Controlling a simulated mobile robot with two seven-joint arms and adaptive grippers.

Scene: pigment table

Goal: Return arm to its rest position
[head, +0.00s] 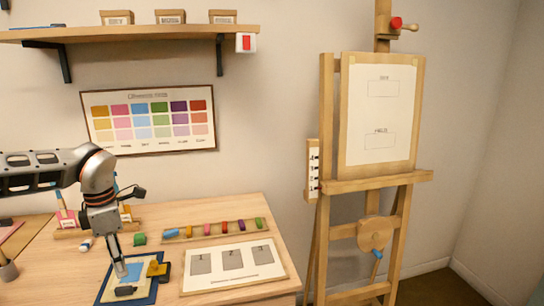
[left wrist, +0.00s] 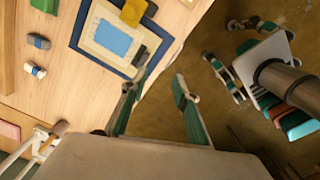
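My left arm comes in from the left in the head view, bent downward at the wrist. My left gripper (head: 119,268) points down above the blue-bordered mat (head: 103,297) at the front of the table. In the left wrist view the two fingers of the left gripper (left wrist: 159,87) stand apart with nothing between them. The mat (left wrist: 77,38) with its cream frame and light blue patch lies beyond the fingers there. Whether a fingertip touches anything on the mat is hard to tell. My right gripper is in neither view.
On the mat are a yellow block (head: 157,268) and a dark piece. Beside it lie a green block (head: 139,239), a tray of coloured sticks (head: 190,237) and a numbered card (head: 245,282). An easel (head: 326,150) stands right. A shelf (head: 130,34) hangs above.

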